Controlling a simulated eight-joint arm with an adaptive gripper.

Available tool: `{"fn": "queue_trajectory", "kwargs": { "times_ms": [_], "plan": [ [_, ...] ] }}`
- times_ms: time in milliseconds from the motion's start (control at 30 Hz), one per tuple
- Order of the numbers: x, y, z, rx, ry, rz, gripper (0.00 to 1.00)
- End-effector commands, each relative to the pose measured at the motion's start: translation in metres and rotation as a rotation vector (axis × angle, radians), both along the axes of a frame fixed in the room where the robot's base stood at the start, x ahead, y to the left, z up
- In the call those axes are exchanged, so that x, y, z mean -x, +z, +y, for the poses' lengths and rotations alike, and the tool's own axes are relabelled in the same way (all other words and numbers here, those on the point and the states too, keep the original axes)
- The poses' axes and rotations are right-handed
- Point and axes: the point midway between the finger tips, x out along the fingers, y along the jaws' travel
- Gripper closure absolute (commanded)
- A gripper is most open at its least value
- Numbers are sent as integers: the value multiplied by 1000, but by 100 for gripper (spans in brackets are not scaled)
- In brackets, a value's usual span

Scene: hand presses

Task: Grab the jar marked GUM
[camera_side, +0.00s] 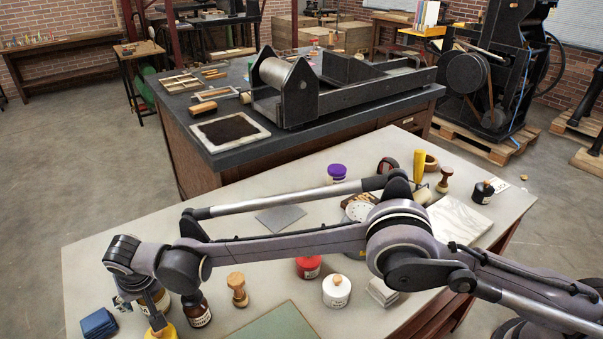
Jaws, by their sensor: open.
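Several labelled jars stand on the pale table, but the lettering is too small to read, so I cannot tell which is marked GUM. A white jar (336,292) with a wooden knob and a red jar (308,267) stand at the front middle. A brown bottle (197,313) stands at the front left. An amber jar (159,299) is partly hidden behind my gripper (140,309). My gripper points down at the front left, its jaws open, close to the amber jar; I cannot tell whether they touch. A dark jar (482,192) stands at the right.
A yellow object (160,332) lies just below my gripper, with a blue block (99,323) to its left. A wooden stamp (237,290) stands right of the brown bottle. A purple-lidded jar (337,172) stands behind my arm.

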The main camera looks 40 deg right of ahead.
Motion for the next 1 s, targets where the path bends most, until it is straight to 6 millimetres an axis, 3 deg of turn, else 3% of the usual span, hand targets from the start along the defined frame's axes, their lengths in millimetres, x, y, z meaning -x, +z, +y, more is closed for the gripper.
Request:
{"fn": "queue_trajectory", "kwargs": {
  "times_ms": [367,500,600,1000],
  "plan": [
    [-3,-9,0,0,0,0,19],
    [-3,-9,0,0,0,0,59],
    [-3,-9,0,0,0,0,84],
    [-3,-3,0,0,0,0,84]
  ]
}}
